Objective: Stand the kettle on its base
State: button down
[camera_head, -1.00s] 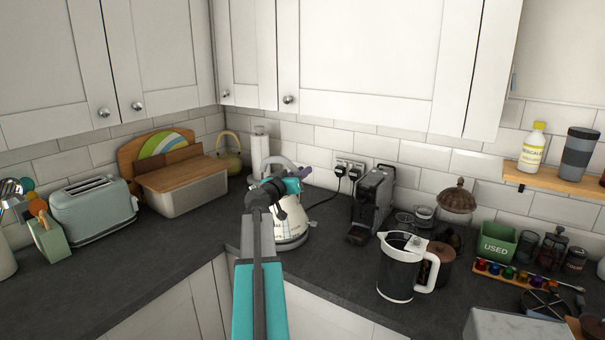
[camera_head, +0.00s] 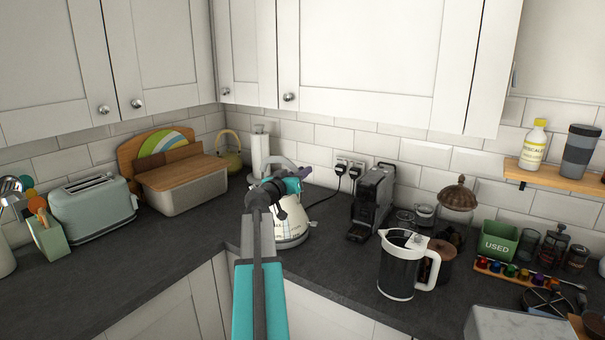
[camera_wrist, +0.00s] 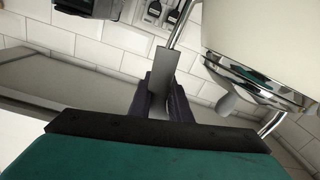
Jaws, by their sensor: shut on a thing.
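The cream kettle (camera_head: 293,224) with a silvery lower rim stands upright or nearly so on the worktop's back corner, partly hidden by my arm. Its grey handle (camera_head: 282,163) arches up behind my gripper (camera_head: 291,183). In the wrist view, my two dark fingers (camera_wrist: 166,103) are shut on a grey bar-like part of the handle (camera_wrist: 162,70). The kettle's cream body (camera_wrist: 262,35) and chrome rim fill the upper right there. A base under the kettle is not clearly distinguishable from its silvery lower rim, and I cannot tell whether there is a gap.
A paper towel roll (camera_head: 259,150) stands behind the kettle. A black coffee machine (camera_head: 371,203) and sockets with plugs (camera_head: 348,168) are to its right. A black-and-white jug (camera_head: 397,272) stands at the front right. A bread bin (camera_head: 187,190) is left; worktop between is clear.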

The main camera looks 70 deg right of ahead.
dwell(0.5)
jog(key=c, duration=1.9)
grip_release()
jog(key=shift+a, duration=0.1)
jog(key=shift+b+v, duration=2.75)
jog(key=shift+v, duration=2.7)
jog(key=shift+s+f, duration=0.1)
jog(key=shift+f, duration=0.05)
